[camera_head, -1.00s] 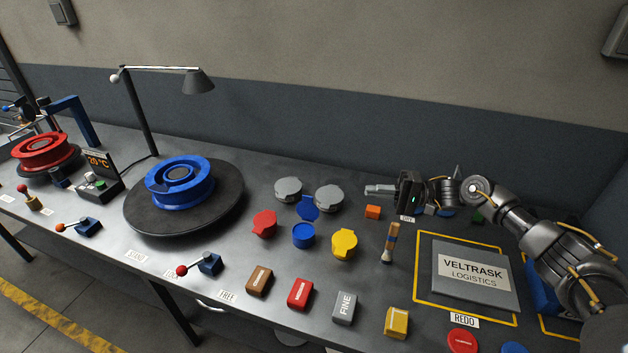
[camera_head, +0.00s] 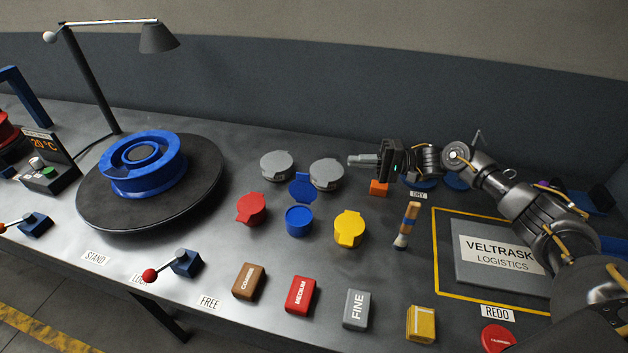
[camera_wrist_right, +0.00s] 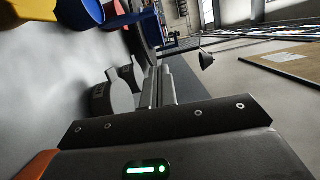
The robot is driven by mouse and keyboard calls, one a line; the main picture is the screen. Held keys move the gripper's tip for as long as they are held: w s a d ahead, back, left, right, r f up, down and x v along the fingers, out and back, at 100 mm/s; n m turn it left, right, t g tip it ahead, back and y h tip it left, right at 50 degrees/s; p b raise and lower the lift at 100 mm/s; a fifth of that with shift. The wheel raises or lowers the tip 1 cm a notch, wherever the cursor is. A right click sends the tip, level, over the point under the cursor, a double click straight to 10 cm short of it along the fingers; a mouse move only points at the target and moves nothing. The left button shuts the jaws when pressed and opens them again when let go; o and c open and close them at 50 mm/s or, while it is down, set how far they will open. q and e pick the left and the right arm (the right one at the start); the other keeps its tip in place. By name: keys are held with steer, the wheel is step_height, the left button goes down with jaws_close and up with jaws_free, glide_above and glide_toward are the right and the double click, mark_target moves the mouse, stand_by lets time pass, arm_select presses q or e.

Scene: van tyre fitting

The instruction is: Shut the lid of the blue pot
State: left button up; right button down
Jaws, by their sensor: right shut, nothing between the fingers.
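The blue pot (camera_head: 299,223) stands upright on the bench between a red pot and a yellow pot. Its lid (camera_head: 300,187) is open and stands up at the pot's back side, in front of two grey pots. My right gripper (camera_head: 352,161) is shut and empty. It points left in the head view, behind and right of the blue pot, close to the right grey pot and apart from the lid. In the right wrist view the shut fingers (camera_wrist_right: 160,88) show, with blue shapes at the top left. My left gripper is not in view.
The red pot (camera_head: 251,208) and yellow pot (camera_head: 349,229) flank the blue pot, lids shut. The grey pots (camera_head: 276,165) (camera_head: 326,174) stand behind. An orange block (camera_head: 379,188) and a brush (camera_head: 407,226) lie right. A blue wheel (camera_head: 142,165) sits on a turntable.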

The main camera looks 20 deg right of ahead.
mark_target(303, 188)
arm_select(q)
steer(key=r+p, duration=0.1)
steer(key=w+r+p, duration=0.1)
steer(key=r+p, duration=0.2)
steer(key=p, duration=0.1)
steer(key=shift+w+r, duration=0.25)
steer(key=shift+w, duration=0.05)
arm_select(e)
steer(key=a, duration=1.1)
steer(key=shift+a+f, duration=0.2)
steer(key=shift+a, duration=0.15)
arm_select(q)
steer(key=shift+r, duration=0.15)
arm_select(e)
steer(key=shift+s, duration=0.15)
